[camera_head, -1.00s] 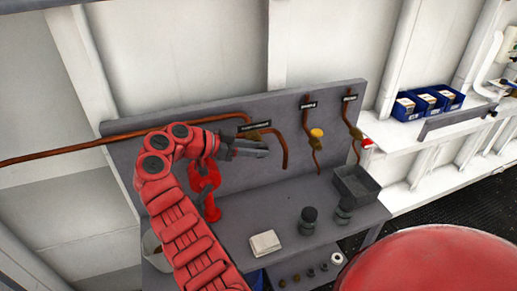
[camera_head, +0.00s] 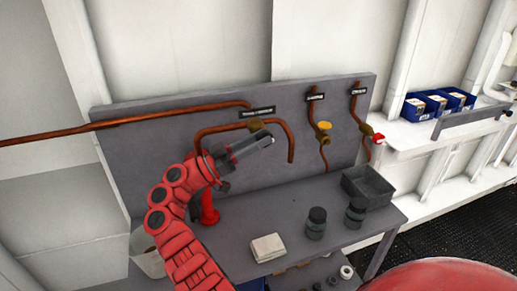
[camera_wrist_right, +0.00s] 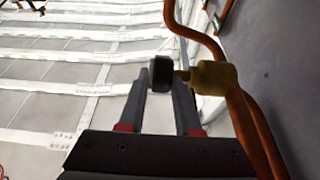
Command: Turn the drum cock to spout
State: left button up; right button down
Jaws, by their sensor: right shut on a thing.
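A brass cock (camera_head: 256,125) sits on the left copper pipe (camera_head: 291,150), under a black label whose text is too small to read. In the right wrist view its brass body (camera_wrist_right: 214,75) shows with a black knob (camera_wrist_right: 161,73) on its stem. My right gripper (camera_head: 266,142) is in front of this cock. In the right wrist view my right gripper (camera_wrist_right: 161,84) is shut on the black knob, one finger on each side. The cock's exact setting is hard to tell. My left gripper is not in view.
A yellow-handled valve (camera_head: 323,127) and a red-handled valve (camera_head: 376,138) are farther right on the grey panel (camera_head: 190,155). On the bench stand a dark tray (camera_head: 367,189), two dark jars (camera_head: 316,222) and a pale block (camera_head: 267,248). A red rounded top (camera_head: 410,282) is in front.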

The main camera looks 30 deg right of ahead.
aim_at(258, 138)
jog(key=shift+g+h, duration=0.3)
jog(key=c, duration=0.6)
grip_release()
jog(key=shift+r+b, duration=0.25)
jog(key=shift+b, duration=0.1)
jog(key=r, duration=0.2)
jog(key=r+b, duration=0.1)
jog(key=shift+s+a, duration=0.25)
jog(key=shift+s, duration=0.05)
jog(key=s+a+b, duration=0.1)
jog(key=s+a, duration=0.2)
jog(key=s, duration=0.3)
jog(key=s+a+r+b, duration=0.1)
jog(key=s+a, duration=0.3)
jog(key=s, duration=0.3)
jog(key=shift+s+a+r, duration=0.15)
jog(key=shift+s+r, duration=0.05)
